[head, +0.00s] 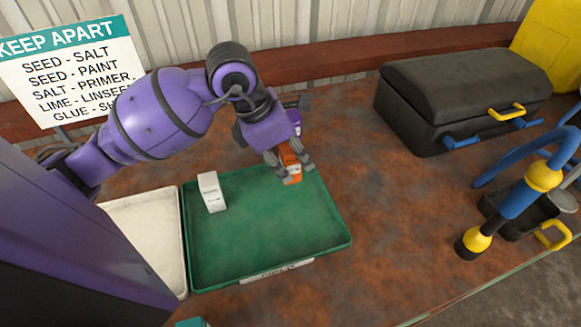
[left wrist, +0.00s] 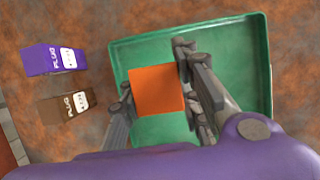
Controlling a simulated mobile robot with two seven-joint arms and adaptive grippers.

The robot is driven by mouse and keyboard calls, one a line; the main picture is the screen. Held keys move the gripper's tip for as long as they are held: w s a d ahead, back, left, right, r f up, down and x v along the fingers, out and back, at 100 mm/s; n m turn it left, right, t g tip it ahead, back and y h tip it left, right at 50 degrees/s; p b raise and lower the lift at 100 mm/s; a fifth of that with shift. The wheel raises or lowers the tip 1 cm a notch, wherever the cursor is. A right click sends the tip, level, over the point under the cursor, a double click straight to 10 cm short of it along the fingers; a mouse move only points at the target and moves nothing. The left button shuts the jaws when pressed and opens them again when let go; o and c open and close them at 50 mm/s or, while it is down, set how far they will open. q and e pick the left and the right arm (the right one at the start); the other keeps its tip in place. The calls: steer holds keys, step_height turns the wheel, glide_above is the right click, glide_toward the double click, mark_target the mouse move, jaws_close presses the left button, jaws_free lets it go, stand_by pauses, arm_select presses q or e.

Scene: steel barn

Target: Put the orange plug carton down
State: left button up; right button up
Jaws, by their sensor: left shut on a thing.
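The orange plug carton (head: 291,167) is between the fingers of my left gripper (head: 289,170), at the far right part of the green tray (head: 270,240). The left gripper is shut on it, and the carton looks upright. In the left wrist view, the carton's plain orange top (left wrist: 156,90) shows between the two fingers, with green tray floor around it. Whether its base touches the tray floor I cannot tell. The fingers hide part of its sides. My right gripper is not in view.
A white carton (head: 211,192) stands in the tray's left part. A purple plug carton (left wrist: 55,60) and a brown carton (left wrist: 62,107) are outside the tray. A white tray (head: 145,225) adjoins on the left. A black case (head: 460,90) stands at right. The tray's front is clear.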

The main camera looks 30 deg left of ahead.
mark_target(290, 168)
arm_select(q)
steer(key=shift+w+a+f, duration=0.3)
steer(key=shift+w+f, duration=0.2)
steer(key=shift+f, duration=0.3)
step_height(290, 168, down, 3)
steer(key=shift+w+a+f, duration=0.1)
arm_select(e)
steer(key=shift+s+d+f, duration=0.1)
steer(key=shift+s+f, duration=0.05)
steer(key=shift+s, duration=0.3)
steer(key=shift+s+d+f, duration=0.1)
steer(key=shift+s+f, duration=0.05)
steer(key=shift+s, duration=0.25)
